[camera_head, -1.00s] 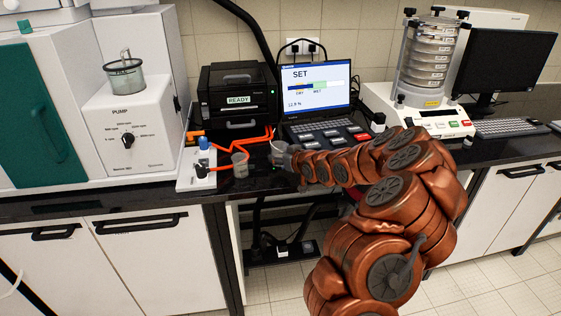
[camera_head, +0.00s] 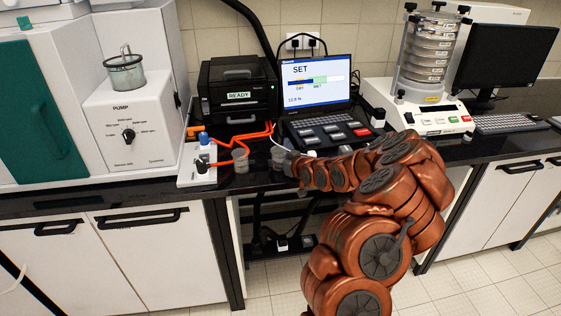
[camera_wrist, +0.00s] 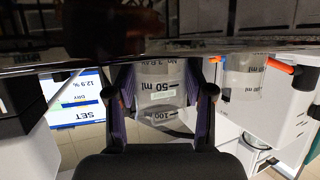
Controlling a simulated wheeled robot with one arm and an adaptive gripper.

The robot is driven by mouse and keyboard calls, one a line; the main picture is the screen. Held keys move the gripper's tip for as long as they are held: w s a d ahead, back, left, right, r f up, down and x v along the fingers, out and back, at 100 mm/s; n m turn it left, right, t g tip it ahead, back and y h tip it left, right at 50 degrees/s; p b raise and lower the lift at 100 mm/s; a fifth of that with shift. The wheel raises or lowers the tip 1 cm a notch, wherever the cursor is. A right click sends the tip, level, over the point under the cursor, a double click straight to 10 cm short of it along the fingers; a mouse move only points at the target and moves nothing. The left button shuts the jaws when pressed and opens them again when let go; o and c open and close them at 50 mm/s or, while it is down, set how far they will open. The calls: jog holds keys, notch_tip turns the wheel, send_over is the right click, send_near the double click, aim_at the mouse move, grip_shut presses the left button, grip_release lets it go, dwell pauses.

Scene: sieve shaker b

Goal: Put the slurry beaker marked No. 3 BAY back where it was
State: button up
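The slurry beaker marked No. 3 (camera_head: 277,157) is a small clear beaker with grey contents. It appears to stand upright on the dark bench in front of the laptop. In the upside-down wrist view the beaker (camera_wrist: 161,88) shows its No. 3 mark, partly cut off, and 50 and 100 ml lines. My gripper (camera_head: 288,164) is just right of it. In the wrist view my gripper's fingers (camera_wrist: 161,85) flank the beaker, spread a little wider than it, so it looks open. A second similar beaker (camera_head: 241,161) stands left of it, also visible in the wrist view (camera_wrist: 243,78).
A white valve block (camera_head: 197,165) with orange tubes is left of the beakers. A black READY unit (camera_head: 238,92) and a laptop (camera_head: 315,82) showing SET stand behind. A keypad (camera_head: 328,131) is close behind my gripper. The bench's front edge is near.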

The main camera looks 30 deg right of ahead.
jog(key=o, duration=0.4)
jog(key=shift+r, duration=0.2)
jog(key=shift+b+v, duration=2.05)
jog(key=shift+v, duration=3.95)
jog(key=s+a+f+n+g+y, duration=0.1)
jog(key=s+a+g, duration=0.3)
jog(key=a, duration=0.5)
jog(key=s+a+f+n+g, duration=0.1)
jog(key=s+a+g, duration=0.25)
jog(key=a, duration=0.45)
jog(key=s+a+r+g, duration=0.1)
jog(key=s+a, duration=0.3)
jog(key=s, duration=0.5)
jog(key=s+a+r+m+g, duration=0.1)
jog(key=s+a+g, duration=0.2)
jog(key=s, duration=0.7)
jog(key=s+a+r+m+g+h, duration=0.1)
jog(key=s+a+g, duration=0.2)
jog(key=s, duration=0.7)
jog(key=shift+s+a+r+g, duration=0.15)
jog(key=shift+a+g, duration=0.2)
jog(key=shift+a, duration=0.45)
